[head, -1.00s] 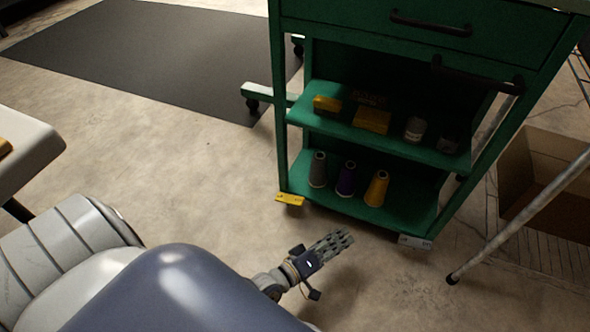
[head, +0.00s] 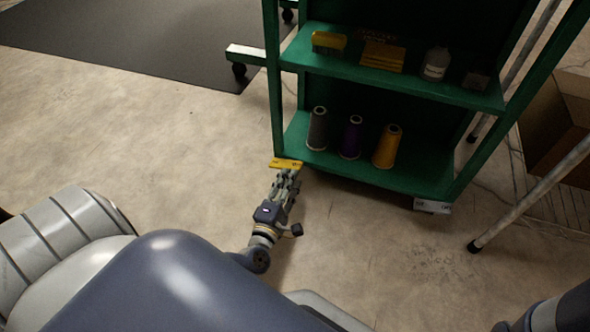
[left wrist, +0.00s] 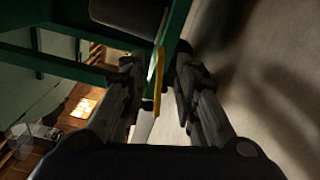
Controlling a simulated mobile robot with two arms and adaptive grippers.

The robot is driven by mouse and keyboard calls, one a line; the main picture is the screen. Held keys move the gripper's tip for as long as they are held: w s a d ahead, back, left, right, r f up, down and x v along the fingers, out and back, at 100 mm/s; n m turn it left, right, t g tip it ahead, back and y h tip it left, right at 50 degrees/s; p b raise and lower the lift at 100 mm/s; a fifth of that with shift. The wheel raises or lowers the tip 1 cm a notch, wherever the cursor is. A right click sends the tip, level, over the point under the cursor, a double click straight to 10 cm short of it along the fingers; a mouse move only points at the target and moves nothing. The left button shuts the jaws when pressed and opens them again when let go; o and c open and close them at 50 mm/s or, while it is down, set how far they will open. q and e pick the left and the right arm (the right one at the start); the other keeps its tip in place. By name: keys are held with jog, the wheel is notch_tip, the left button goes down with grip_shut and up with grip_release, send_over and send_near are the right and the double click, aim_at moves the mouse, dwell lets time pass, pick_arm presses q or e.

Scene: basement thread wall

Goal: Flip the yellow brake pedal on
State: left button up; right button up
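The yellow brake pedal (head: 286,163) is a small flat plate at the lower left corner of the green cart (head: 277,90), close to the floor. In the left wrist view the pedal (left wrist: 158,78) shows edge-on as a thin yellow strip. My left gripper (head: 288,175) is right at the near side of the pedal, low over the floor. In the left wrist view its fingers (left wrist: 156,66) are apart, with the yellow strip in the gap between them. I cannot tell whether they touch it. My right gripper is not in view.
Thread cones (head: 352,138) stand on the cart's lower shelf, with small boxes (head: 383,56) above. A white pedal (head: 432,206) is at the cart's right corner. A metal leg (head: 530,195) and cardboard box (head: 562,125) stand right. Floor left of the cart is clear.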

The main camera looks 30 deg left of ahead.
aim_at(286, 164)
pick_arm(q)
jog(key=b+x, duration=0.1)
jog(key=x, duration=0.3)
jog(key=shift+w+b, duration=0.4)
grip_shut()
